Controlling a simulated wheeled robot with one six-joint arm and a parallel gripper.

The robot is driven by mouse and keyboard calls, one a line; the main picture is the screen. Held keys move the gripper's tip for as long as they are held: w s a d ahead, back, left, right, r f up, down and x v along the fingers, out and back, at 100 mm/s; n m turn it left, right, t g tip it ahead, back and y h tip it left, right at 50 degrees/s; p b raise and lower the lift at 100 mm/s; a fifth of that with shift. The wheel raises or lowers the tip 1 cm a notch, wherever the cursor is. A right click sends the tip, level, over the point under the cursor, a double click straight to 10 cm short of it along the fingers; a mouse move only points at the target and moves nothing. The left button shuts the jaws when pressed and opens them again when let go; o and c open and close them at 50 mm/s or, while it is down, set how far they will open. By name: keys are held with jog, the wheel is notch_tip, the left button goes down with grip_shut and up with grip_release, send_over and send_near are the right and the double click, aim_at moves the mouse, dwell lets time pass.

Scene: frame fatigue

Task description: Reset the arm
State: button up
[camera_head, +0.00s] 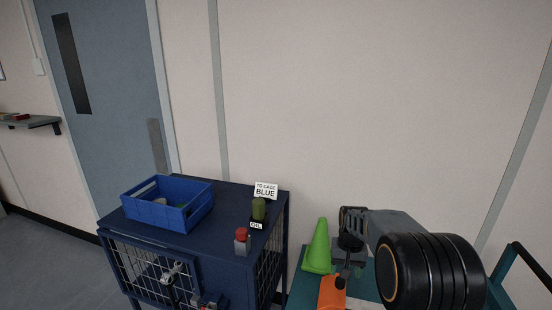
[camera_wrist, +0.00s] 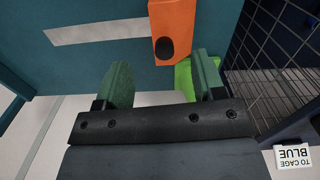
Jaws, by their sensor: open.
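My gripper (camera_head: 346,266) is at the lower right of the head view, held over the teal cart surface (camera_head: 366,288). In the wrist view my gripper (camera_wrist: 164,76) shows two green fingers spread wide apart with nothing held between them. An orange piece (camera_head: 332,292) with a dark oval lies below and ahead of the fingers; it also shows in the wrist view (camera_wrist: 176,22). A green cone (camera_head: 318,246) stands left of my gripper. In the wrist view the cone (camera_wrist: 184,80) is partly hidden behind the right finger.
Bare wall stands behind. A door (camera_head: 110,90) is at the left.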

jog(key=s+a+r+n+t, duration=0.1)
jog(key=s+a+r, duration=0.1)
jog(key=s, duration=0.5)
jog(key=s+a+r+n+t, duration=0.1)
jog(key=s+a+r+t, duration=0.1)
jog(key=s+r, duration=0.2)
jog(key=s+a+r+t, duration=0.1)
jog(key=s+a+r, duration=0.1)
jog(key=s, duration=0.7)
jog(key=shift+s+r+n, duration=0.4)
jog(key=shift+r, duration=0.25)
